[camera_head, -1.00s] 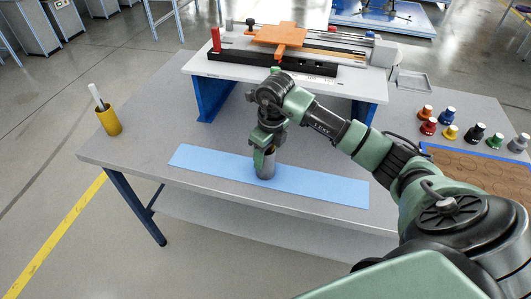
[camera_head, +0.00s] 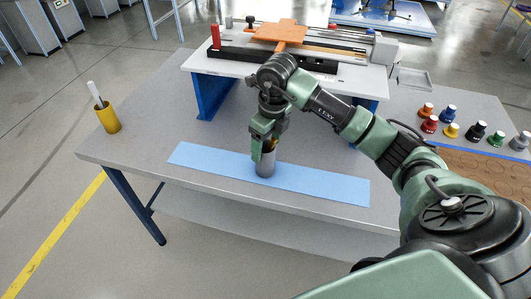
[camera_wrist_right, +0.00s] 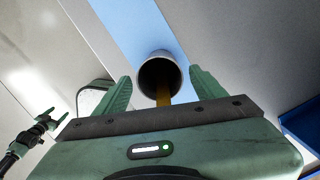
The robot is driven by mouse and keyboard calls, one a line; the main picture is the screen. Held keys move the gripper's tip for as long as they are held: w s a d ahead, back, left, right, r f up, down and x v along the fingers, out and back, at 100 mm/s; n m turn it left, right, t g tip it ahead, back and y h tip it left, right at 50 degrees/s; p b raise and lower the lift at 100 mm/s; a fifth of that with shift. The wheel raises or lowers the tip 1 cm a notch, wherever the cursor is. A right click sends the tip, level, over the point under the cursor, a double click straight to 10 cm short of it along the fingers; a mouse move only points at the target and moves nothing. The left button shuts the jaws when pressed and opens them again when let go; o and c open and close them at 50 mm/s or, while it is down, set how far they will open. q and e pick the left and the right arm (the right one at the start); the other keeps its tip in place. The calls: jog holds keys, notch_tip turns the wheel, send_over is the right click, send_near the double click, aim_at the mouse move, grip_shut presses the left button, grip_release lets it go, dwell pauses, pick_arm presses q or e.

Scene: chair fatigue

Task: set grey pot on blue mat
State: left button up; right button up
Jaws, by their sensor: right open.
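The grey pot (camera_head: 266,166) stands upright on the blue mat (camera_head: 318,184), near the mat's middle. My right gripper (camera_head: 264,150) is above and around the pot's upper part in the head view, pointing down. In the right wrist view the fingers of the right gripper (camera_wrist_right: 160,92) are spread apart, with the grey pot (camera_wrist_right: 167,62) between and beyond them and gaps on both sides.
A yellow cup (camera_head: 110,119) with a white stick stands at the table's left. A raised white stand (camera_head: 230,68) with an orange-topped rig is behind the mat. Several coloured knobs (camera_head: 451,131) and a brown holed board (camera_head: 485,172) are at the right. The table left of the stand is clear.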

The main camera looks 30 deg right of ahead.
jog(key=r, duration=0.2)
jog(key=r+b, duration=0.1)
jog(key=r, duration=0.2)
jog(key=s+r, duration=0.1)
jog(key=r, duration=0.2)
jog(key=shift+d+r, duration=0.15)
jog(key=shift+r, duration=0.05)
